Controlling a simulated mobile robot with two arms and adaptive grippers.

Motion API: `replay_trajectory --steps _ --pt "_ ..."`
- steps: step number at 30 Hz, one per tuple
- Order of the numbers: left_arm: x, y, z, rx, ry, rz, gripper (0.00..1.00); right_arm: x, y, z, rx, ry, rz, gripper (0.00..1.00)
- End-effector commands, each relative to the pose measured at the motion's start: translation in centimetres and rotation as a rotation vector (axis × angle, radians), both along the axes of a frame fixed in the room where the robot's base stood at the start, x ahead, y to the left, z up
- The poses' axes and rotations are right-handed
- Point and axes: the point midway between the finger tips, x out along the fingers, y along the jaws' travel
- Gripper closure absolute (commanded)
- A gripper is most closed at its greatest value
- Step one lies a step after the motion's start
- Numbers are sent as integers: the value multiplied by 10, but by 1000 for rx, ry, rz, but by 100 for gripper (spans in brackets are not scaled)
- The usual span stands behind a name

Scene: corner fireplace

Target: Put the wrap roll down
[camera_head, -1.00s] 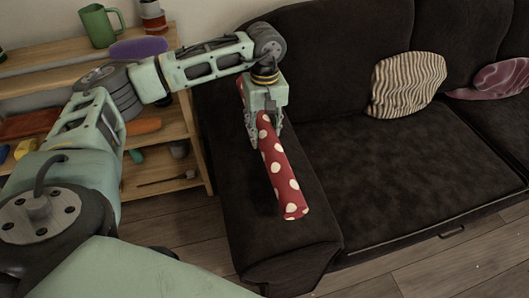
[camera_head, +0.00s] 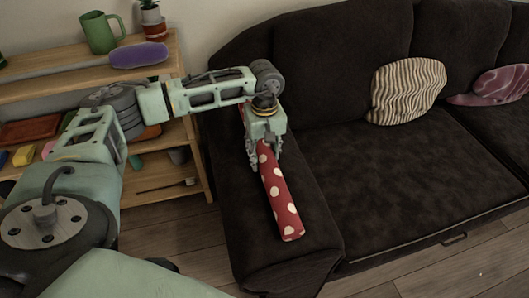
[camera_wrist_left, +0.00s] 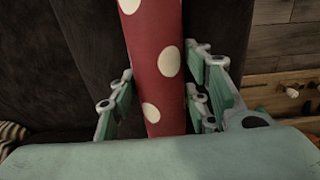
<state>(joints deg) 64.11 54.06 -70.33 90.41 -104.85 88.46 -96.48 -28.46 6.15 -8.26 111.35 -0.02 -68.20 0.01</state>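The wrap roll (camera_head: 278,195) is red with cream dots. It lies lengthwise along the left armrest (camera_head: 236,201) of the dark sofa, its near end pointing toward the front. It looks very close to or resting on the armrest; contact is hard to tell. My left gripper (camera_head: 264,156) comes down from above around the roll's far part. The roll's far end is partly hidden by my gripper. My right gripper is not in view.
The sofa seat (camera_head: 400,180) is clear, with a striped cushion (camera_head: 407,90) and a purple cushion (camera_head: 495,84) at its back.

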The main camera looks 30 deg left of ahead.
Motion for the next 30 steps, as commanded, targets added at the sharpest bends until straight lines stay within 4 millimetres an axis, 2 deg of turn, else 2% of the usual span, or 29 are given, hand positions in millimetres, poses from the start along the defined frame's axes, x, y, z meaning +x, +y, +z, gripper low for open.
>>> replay_trajectory --steps 1,5,17,20,22,30 --pt "0 0 0 0 0 0 49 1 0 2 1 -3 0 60" --pt "0 0 0 0 0 0 39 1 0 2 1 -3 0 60" --pt "0 0 6 0 -1 0 39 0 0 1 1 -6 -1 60" --pt "1 0 22 0 -5 -1 39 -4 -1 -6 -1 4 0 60" --pt "1 0 37 0 -5 -2 39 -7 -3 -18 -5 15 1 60" --pt "1 0 94 0 -4 -1 39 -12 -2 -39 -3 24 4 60"
